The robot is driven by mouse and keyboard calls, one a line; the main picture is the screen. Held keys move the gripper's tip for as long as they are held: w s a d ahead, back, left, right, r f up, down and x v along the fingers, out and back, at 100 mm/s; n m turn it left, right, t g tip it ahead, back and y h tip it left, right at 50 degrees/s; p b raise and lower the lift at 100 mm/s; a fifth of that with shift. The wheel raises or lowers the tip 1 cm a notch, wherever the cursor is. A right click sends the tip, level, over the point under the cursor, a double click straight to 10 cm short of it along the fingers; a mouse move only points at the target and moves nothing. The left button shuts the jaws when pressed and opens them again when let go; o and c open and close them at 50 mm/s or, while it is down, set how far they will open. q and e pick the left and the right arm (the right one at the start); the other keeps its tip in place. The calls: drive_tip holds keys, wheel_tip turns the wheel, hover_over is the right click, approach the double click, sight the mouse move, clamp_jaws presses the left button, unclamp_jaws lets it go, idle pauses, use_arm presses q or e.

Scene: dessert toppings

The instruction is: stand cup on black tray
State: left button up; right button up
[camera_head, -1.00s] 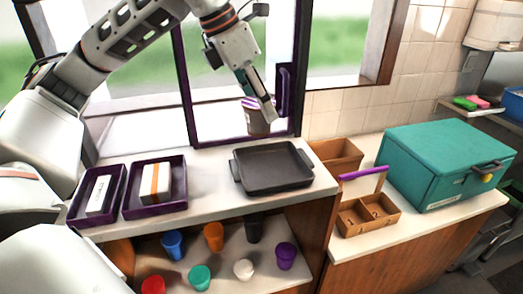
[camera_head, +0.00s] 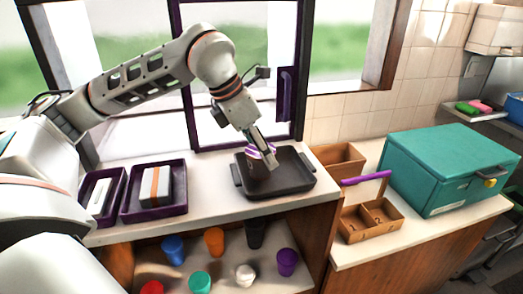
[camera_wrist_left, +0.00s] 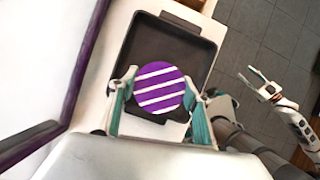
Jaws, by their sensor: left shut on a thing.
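The cup (camera_head: 257,168) has a dark body and a purple-and-white striped lid, which shows from above in the left wrist view (camera_wrist_left: 160,88). My left gripper (camera_head: 267,155) is shut on the cup, with one finger on each side of it. The cup is upright, over the left part of the black tray (camera_head: 296,184). I cannot tell whether its base touches the tray. In the left wrist view the black tray (camera_wrist_left: 170,38) lies beneath the cup. My right gripper (camera_wrist_left: 255,82) is open and empty, away to the right.
Two purple trays (camera_head: 153,208) with boxed items stand left on the counter. A brown divided box (camera_head: 370,222) and a teal case (camera_head: 447,165) stand to the right. Coloured cups (camera_head: 214,241) sit on the shelf below. The window frame (camera_head: 186,80) rises behind.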

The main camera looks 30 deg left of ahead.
use_arm(q)
drive_tip(key=shift+f, duration=0.15)
drive_tip(key=o, duration=1.3)
drive_tip(key=shift+o, duration=0.2)
drive_tip(key=shift+r, duration=0.3)
drive_tip(key=v, duration=1.1)
drive_tip(key=shift+s+r+p, duration=0.25)
drive_tip(key=shift+r+p, duration=0.05)
drive_tip(key=shift+r, duration=0.05)
drive_tip(key=shift+a, duration=0.15)
